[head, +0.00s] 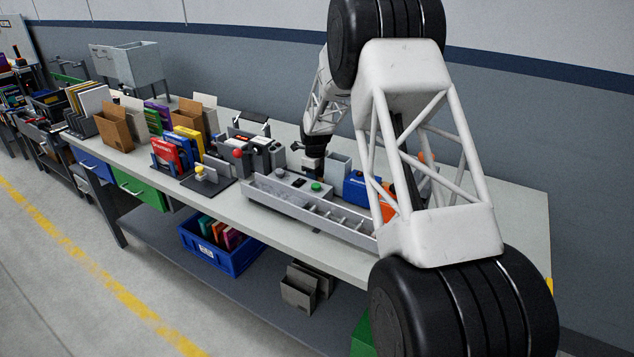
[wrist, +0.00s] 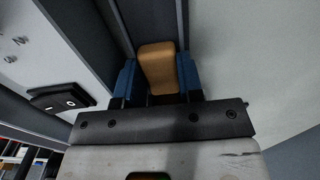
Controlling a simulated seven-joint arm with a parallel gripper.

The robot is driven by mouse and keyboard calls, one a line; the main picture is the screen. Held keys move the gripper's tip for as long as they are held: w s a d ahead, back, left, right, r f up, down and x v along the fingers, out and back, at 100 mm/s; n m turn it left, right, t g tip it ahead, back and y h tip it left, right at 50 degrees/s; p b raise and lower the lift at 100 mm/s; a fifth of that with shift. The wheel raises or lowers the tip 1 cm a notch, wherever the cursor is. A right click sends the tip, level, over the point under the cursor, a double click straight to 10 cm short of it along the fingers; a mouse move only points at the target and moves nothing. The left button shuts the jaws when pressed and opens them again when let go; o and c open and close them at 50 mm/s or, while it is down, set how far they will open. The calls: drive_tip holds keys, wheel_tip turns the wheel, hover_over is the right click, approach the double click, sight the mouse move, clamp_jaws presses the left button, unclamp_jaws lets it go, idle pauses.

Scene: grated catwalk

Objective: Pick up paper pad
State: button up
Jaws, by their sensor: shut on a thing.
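A tan, round-cornered block (wrist: 158,66) sits between the two blue fingertips of my gripper (wrist: 158,80) in the wrist view. My gripper is shut on it. Its face is plain, and I cannot tell for sure that it is the paper pad. In the head view my gripper (head: 313,168) points down at the workbench, behind the grey control box (head: 295,183). What it holds is hidden there. I cannot make out a separate paper pad in the head view.
The workbench (head: 255,200) is crowded left of my gripper with brown file holders (head: 115,125), red and blue boxes (head: 168,152) and dark grey blocks (head: 262,152). A long metal tray (head: 310,210) runs along the front. A blue and orange thing (head: 360,190) stands to the right.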

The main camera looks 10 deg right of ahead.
drive_tip(key=shift+r, duration=0.15)
wheel_tip(320, 180, up, 18)
idle(0.8)
idle(0.6)
drive_tip(key=s+d, duration=0.6)
idle(0.7)
drive_tip(key=shift+f, duration=2.2)
